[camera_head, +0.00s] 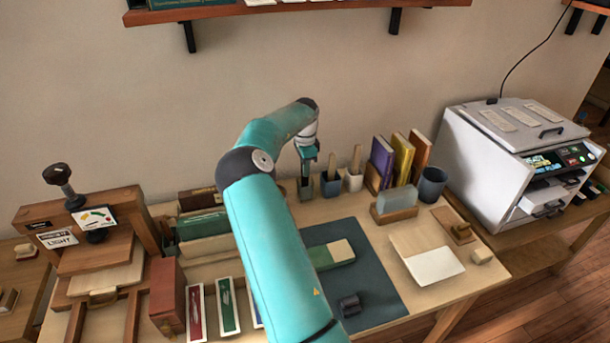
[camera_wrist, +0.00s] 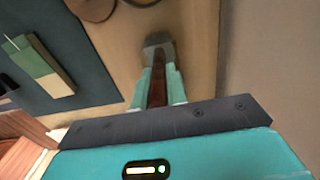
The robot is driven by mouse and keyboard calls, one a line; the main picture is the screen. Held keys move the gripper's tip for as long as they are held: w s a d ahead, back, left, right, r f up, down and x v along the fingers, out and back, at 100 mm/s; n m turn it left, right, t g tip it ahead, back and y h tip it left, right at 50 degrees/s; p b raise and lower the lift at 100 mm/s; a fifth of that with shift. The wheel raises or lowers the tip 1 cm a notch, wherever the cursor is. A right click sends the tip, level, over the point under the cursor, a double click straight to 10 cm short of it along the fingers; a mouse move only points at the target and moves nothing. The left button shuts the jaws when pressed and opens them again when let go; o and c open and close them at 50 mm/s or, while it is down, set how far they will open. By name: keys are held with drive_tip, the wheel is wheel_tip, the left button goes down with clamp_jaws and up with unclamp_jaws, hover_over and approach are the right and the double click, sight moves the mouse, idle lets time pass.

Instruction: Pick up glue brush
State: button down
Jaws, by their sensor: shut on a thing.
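My gripper (camera_head: 309,164) is at the back of the workbench, directly above the leftmost of the small pots (camera_head: 305,191). In the wrist view its two teal fingers (camera_wrist: 160,80) are shut on a brown wooden handle (camera_wrist: 158,92), which I take for the glue brush. A small grey pot (camera_wrist: 157,40) shows just beyond the fingertips. The brush's lower end is hidden; I cannot tell whether it is inside the pot or clear of it.
Two more pots with wooden handles, a dark blue one (camera_head: 330,186) and a pale one (camera_head: 353,182), stand close on the right. Upright books (camera_head: 402,160) are beyond them. A dark mat (camera_head: 372,285) lies in front. A wall shelf (camera_head: 300,8) hangs above.

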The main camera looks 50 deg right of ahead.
wheel_tip(320, 180, up, 10)
idle(0.6)
idle(0.6)
